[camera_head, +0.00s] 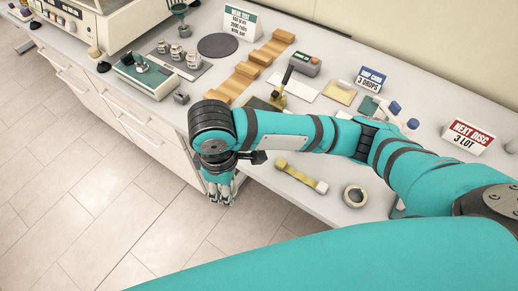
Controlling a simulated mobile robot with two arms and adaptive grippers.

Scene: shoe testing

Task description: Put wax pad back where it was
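I cannot tell for sure which thing is the wax pad. A small yellowish pad (340,93) lies flat on the bench behind my arm, left of the drop card sign. A yellow bar with pale ends (301,176) lies near the front edge of the bench. My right arm comes in from the right across the bench. My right gripper (221,197) points down just past the bench's front edge, over the floor, apart from both. Its fingers look empty, but their opening is too small to judge. My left gripper is not in view.
Orange-brown blocks (250,68), a dark round disc (217,45) and metal weights (177,53) stand at the back left. A green device (145,74) sits near the front edge. A ring-shaped roll (355,196) lies front right. Signs (468,136) stand along the back.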

